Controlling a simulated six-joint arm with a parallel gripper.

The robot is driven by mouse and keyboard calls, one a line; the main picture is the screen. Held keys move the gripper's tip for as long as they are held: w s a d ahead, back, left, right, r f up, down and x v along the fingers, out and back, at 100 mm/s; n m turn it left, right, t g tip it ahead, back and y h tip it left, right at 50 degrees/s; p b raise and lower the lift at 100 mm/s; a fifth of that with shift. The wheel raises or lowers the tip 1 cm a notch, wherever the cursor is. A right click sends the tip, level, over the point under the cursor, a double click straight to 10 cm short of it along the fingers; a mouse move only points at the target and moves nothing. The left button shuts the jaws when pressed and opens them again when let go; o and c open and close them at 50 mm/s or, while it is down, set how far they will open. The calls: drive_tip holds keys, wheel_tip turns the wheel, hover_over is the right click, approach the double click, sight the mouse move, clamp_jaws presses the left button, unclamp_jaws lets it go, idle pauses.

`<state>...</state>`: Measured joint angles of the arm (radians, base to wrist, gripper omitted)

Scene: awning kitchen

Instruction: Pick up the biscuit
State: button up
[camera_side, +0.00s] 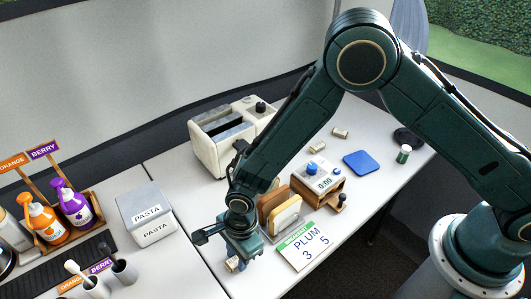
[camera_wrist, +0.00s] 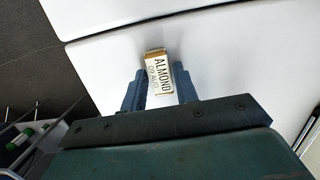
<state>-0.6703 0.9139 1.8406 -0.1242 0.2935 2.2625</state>
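A small tan block with a white label reading "ALMOND 09 AUG" (camera_wrist: 158,74) lies on the white worktop in the wrist view; I take it to be the biscuit, though its label names only almond. In the side view a small tan piece (camera_side: 234,264) shows just below my gripper (camera_side: 240,250), at the front of the worktop. In the wrist view my gripper (camera_wrist: 160,90) is open, with one blue finger on each side of the block. Narrow gaps seem to show beside it. I cannot tell whether the fingertips are level with it or above it.
A toaster (camera_side: 222,140) is behind. A blue mat (camera_side: 361,162) lies farther right.

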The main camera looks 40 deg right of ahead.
drive_tip(key=c, duration=0.6)
drive_tip(key=shift+o, duration=0.2)
drive_tip(key=shift+r, duration=0.1)
wheel_tip(320, 180, up, 20)
idle(0.3)
idle(0.5)
